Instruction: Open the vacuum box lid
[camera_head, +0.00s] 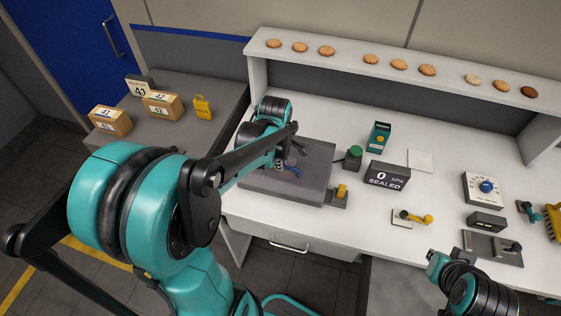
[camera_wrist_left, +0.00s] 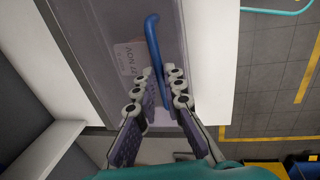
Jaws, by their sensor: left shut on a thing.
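The vacuum box (camera_head: 312,185) is a flat dark grey box on the white bench, and its lid looks closed. A blue handle (camera_head: 291,171) shows on the lid, largely covered by my left gripper (camera_head: 284,160). In the left wrist view the blue bar handle (camera_wrist_left: 153,40) runs down between the fingers of my left gripper (camera_wrist_left: 160,85), which is shut on it. A pale printed label (camera_wrist_left: 130,56) lies beside the handle on the grey lid (camera_wrist_left: 105,25). Of my right arm only teal and black links show at bottom right; I see no fingers.
A display (camera_head: 387,176) reads 0 kPa SEALED. A green knob (camera_head: 354,154) and a yellow switch (camera_head: 341,192) stand right of the box. A shelf (camera_head: 450,88) with several biscuits runs behind. Cartons (camera_head: 110,121) stand on the left side table.

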